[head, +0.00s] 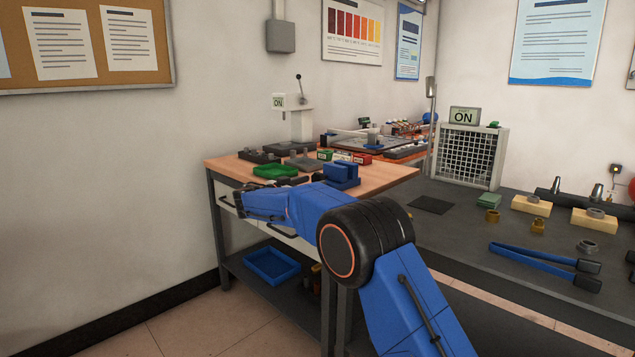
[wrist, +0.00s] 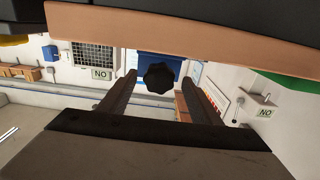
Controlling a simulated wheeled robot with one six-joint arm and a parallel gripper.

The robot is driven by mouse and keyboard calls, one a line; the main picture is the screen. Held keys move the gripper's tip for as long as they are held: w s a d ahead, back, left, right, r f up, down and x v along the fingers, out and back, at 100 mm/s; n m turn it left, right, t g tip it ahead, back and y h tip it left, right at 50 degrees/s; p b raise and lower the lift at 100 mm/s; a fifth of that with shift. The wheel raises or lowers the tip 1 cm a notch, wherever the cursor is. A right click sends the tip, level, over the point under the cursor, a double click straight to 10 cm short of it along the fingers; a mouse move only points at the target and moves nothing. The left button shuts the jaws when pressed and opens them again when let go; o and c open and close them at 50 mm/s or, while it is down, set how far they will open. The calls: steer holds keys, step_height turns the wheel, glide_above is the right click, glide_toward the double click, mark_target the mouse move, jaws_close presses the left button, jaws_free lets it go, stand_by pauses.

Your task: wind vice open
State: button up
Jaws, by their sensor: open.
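The blue vice (head: 342,174) stands on the wooden bench top near its front right edge in the head view. In the wrist view, which is upside down, a black star-shaped knob (wrist: 158,77), apparently the vice's handle, shows in front of a blue area. My gripper (wrist: 157,79) is open, with one finger on each side of the knob in the picture. I see gaps at both sides of the knob; I cannot tell whether it lies between the fingertips or beyond them.
On the wooden bench (head: 392,176) are a green tray (head: 275,171), small red and green boxes and dark blocks. A grey table (head: 460,214) at right holds blue-handled tongs (head: 545,266) and several small parts. A blue tray (head: 270,265) sits on the lower shelf.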

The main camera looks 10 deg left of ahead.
mark_target(316, 181)
steer(key=shift+x, duration=1.9)
steer(key=c, duration=1)
steer(key=shift+n, duration=0.4)
